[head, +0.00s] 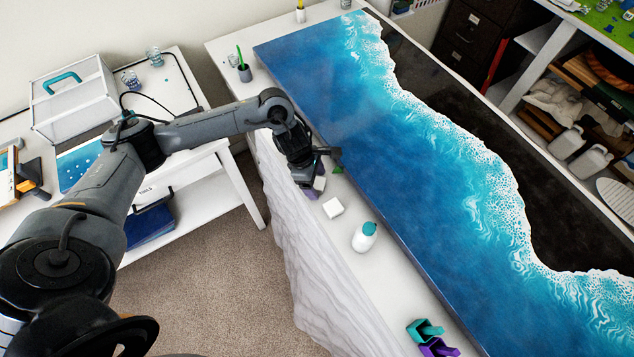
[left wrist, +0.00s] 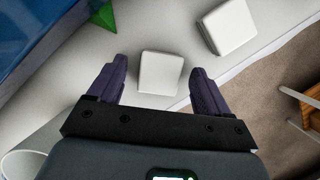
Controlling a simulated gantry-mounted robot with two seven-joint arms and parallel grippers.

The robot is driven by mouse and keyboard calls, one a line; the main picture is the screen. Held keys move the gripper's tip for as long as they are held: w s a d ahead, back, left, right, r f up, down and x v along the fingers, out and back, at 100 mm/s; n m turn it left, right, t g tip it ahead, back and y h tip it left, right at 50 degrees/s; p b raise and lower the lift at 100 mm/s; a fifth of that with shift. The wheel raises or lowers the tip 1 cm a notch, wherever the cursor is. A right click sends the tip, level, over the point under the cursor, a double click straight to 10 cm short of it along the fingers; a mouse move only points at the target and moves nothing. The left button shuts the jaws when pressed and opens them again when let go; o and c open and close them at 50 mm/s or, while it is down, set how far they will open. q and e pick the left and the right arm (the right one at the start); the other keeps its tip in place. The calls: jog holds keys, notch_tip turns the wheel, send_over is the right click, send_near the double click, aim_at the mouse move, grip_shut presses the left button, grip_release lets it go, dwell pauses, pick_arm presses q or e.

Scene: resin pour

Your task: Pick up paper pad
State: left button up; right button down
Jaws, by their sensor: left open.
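My left gripper (head: 313,182) hangs over the white strip beside the blue resin piece. In the left wrist view its two purple fingers (left wrist: 157,90) are spread apart with nothing held. A small white square block, which looks like a paper pad (left wrist: 159,73), lies ahead of and between the fingertips; in the head view it is partly hidden by the gripper (head: 320,183). A second white block (head: 333,207) lies closer to the camera and also shows in the left wrist view (left wrist: 230,26). I cannot tell which one the task names. My right gripper is not in view.
The large resin piece (head: 400,170) borders the white strip. A green object (left wrist: 104,15) lies beside the gripper. A white bottle with a teal top (head: 365,237) and teal and purple holders (head: 425,330) stand along the strip. A white side table (head: 185,155) is at left.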

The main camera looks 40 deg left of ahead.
aim_at(321, 183)
pick_arm(q)
jog(key=shift+c, duration=0.3)
jog(key=c, duration=1.1)
jog(key=shift+c, duration=0.2)
notch_tip(321, 183, up, 4)
jog(key=shift+w+r+b, duration=0.1)
jog(key=shift+b, duration=0.35)
jog(key=w+d+r, duration=0.1)
jog(key=d+r, duration=0.5)
jog(key=d, duration=0.5)
jog(key=shift+w+d+r+p, duration=0.25)
jog(key=shift+d+r+p, duration=0.05)
jog(key=shift+r+p, duration=0.1)
